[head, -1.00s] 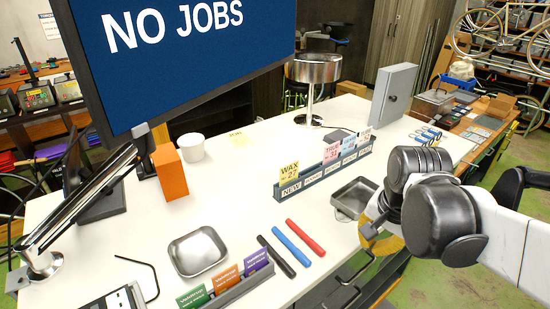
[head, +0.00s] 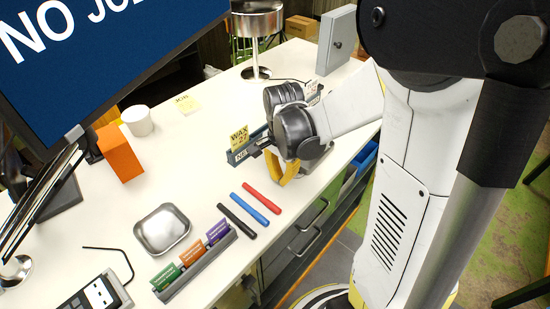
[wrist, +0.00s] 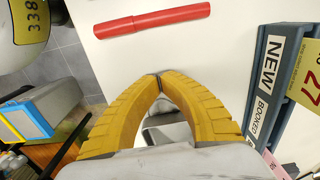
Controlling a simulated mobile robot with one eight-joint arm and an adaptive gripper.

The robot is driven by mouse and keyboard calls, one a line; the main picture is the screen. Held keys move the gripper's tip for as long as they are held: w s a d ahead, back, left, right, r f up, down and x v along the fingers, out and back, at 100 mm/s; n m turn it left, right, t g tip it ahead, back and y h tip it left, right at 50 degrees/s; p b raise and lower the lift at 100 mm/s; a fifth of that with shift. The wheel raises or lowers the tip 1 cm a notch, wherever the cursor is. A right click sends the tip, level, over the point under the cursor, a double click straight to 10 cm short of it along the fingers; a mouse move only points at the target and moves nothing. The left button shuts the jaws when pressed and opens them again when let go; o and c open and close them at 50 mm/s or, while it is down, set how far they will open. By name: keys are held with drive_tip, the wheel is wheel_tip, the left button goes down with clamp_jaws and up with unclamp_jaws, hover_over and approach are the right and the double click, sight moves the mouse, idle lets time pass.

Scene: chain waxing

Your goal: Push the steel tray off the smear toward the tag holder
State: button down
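My gripper (head: 284,180) is low over the right part of the white table, beside the slotted holder with WAX and NEW tags (head: 240,155). In the wrist view the yellow fingertips (wrist: 160,77) meet, with nothing seen pinched between them. The tag holder (wrist: 268,88) stands to their right in that view. A grey metal surface (wrist: 172,131), apparently a steel tray, shows in the gap behind the tips. My gripper and arm hide that tray in the head view. Another steel tray (head: 163,231) lies at the front left. I cannot make out a smear.
Black (head: 237,221), blue (head: 249,210) and red (head: 262,198) markers lie in front of my gripper. A coloured card holder (head: 196,262) stands at the front edge. An orange box (head: 120,152) and white cup (head: 138,120) stand farther back.

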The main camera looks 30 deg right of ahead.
drive_tip(key=shift+w+d+f, duration=0.1)
drive_tip(key=shift+w+d, duration=0.15)
drive_tip(key=shift+d, duration=0.35)
drive_tip(key=shift+w+d+f, duration=0.1)
drive_tip(key=shift+w+d, duration=0.1)
drive_tip(key=shift+d, duration=0.45)
drive_tip(key=shift+w+d, duration=0.25)
drive_tip(key=shift+d, duration=0.35)
drive_tip(key=shift+d, duration=0.1)
drive_tip(key=w+d, duration=0.1)
drive_tip(key=d, duration=0.3)
drive_tip(key=w+d+b, duration=0.1)
drive_tip(key=w+d, duration=0.1)
drive_tip(key=d, duration=0.3)
drive_tip(key=w+d+b, duration=0.1)
drive_tip(key=w+d, duration=0.1)
drive_tip(key=d, duration=0.2)
drive_tip(key=shift+d, duration=0.25)
drive_tip(key=shift+a, duration=0.15)
